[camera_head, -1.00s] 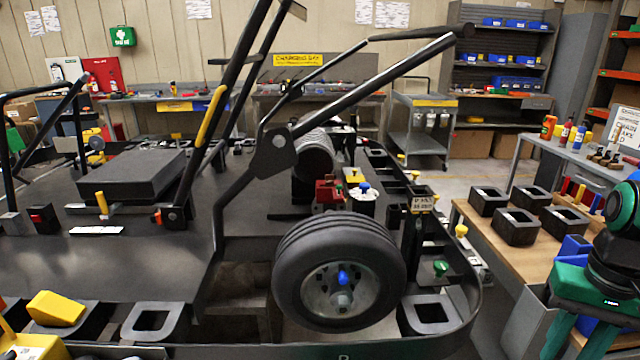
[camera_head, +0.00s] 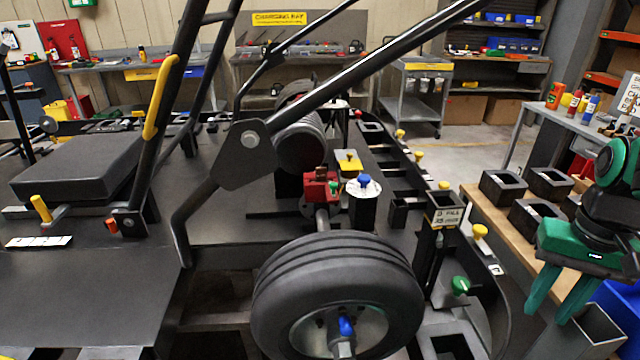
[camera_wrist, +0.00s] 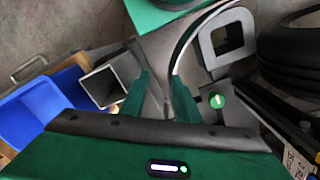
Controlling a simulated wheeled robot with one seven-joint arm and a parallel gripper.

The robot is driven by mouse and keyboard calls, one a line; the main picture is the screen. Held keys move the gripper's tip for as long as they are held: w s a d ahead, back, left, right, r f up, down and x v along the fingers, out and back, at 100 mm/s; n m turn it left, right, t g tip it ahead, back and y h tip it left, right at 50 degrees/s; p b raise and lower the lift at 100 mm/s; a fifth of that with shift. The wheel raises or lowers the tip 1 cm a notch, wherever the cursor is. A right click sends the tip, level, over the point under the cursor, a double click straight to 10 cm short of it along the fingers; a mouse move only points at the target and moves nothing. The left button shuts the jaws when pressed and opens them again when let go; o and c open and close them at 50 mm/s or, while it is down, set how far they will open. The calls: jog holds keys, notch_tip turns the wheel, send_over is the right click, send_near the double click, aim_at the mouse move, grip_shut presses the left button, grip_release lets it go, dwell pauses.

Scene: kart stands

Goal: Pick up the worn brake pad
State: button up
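I cannot make out a worn brake pad for certain. A red caliper-like block (camera_head: 320,187) sits on the axle behind the black tyre (camera_head: 337,290), with a small green knob beside it. Any pad inside it is hidden or too small to tell. My gripper (camera_head: 550,300) has green fingers pointing down at the right, well to the right of the red block. In the wrist view, the fingers of my gripper (camera_wrist: 160,88) are apart with nothing between them.
The kart's long bar (camera_head: 370,60) slants over the red block. A blue-knobbed post (camera_head: 363,200) stands just right of it. A wooden bench with square black holders (camera_head: 503,187) is at the right. The wrist view shows a blue bin (camera_wrist: 22,108) and an open square tube (camera_wrist: 101,87).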

jog(key=w+a+n+y, duration=0.2)
jog(key=w+a+n, duration=0.1)
jog(key=w, duration=0.6)
jog(key=w+a+f+n+y, duration=0.1)
jog(key=w+a+n, duration=0.3)
jog(key=w, duration=0.5)
jog(key=w+a+f+n+y, duration=0.1)
jog(key=w+a+n+y, duration=0.1)
jog(key=w+a, duration=0.3)
jog(key=shift+w+a+f+n+y, duration=0.1)
jog(key=shift+w+n+y, duration=0.2)
jog(key=shift+w, duration=0.75)
jog(key=shift+w+a+f+n+y, duration=0.1)
jog(key=shift+w+n, duration=0.3)
jog(key=shift+w, duration=0.6)
jog(key=shift+w+a+r+n+y, duration=0.4)
jog(key=shift+w+a+r+n, duration=0.15)
jog(key=shift+w+a+n, duration=0.25)
jog(key=w+a+r+n+y, duration=0.1)
jog(key=a+r+n+y, duration=0.1)
jog(key=a+r+n, duration=0.5)
jog(key=n+y, duration=0.4)
jog(key=n, duration=0.1)
send_near(329, 180)
notch_tip(329, 180, up, 3)
jog(key=shift+s+d+y, duration=0.15)
jog(key=shift+y, duration=0.15)
jog(key=shift+x, duration=5.1)
